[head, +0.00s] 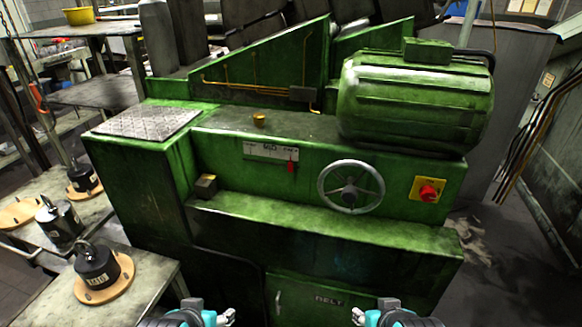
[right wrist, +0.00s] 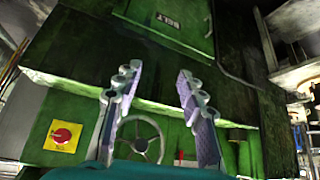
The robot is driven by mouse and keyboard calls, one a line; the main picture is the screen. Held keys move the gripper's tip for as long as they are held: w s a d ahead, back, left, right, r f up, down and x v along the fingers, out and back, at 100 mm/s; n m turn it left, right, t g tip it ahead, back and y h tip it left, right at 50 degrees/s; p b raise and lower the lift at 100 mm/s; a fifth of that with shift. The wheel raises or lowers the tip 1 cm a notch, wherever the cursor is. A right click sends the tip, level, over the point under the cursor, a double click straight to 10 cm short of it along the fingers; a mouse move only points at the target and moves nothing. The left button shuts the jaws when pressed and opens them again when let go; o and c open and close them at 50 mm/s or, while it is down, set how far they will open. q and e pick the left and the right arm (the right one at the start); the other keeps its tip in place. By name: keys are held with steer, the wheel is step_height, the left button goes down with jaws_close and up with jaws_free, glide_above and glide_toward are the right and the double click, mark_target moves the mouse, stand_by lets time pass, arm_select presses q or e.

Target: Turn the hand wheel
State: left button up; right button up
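The hand wheel (head: 349,198) is a grey spoked ring with a dark hub on the front of the green machine (head: 250,225). It also shows in the right wrist view (right wrist: 141,146), upside down and between my fingers. My right gripper (head: 357,315) is at the bottom edge of the head view, below and apart from the wheel. The right wrist view shows its two fingers spread and empty (right wrist: 157,80). My left gripper (head: 228,316) is at the bottom edge, left of and below the wheel. It looks open and holds nothing that I can see.
A red knob on a yellow plate (head: 429,190) sits right of the wheel, and a red lever (head: 291,166) left of it. A green ledge (head: 330,232) juts out below the wheel. Black weights (head: 97,265) stand on a table at the left.

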steer(key=o, duration=0.4)
steer(key=shift+o, duration=0.5)
steer(key=shift+w+r, duration=0.3)
steer(key=m+t+h+p, duration=0.2)
steer(key=m+t+p, duration=0.35)
steer(key=p, duration=0.75)
glide_toward(350, 198)
steer(key=a+x, duration=0.1)
steer(key=x, duration=0.3)
steer(key=shift+n+t, duration=0.25)
steer(key=shift+t, duration=0.1)
steer(key=x, duration=0.2)
steer(key=b+x, duration=0.1)
steer(key=x, duration=0.1)
steer(key=d+x, duration=0.1)
steer(key=x, duration=0.1)
steer(key=shift+f, duration=0.15)
steer(key=shift+w+d+f+b, duration=0.1)
steer(key=shift+w+f+b, duration=0.1)
steer(key=shift+w+b, duration=0.3)
steer(key=shift+w, duration=0.1)
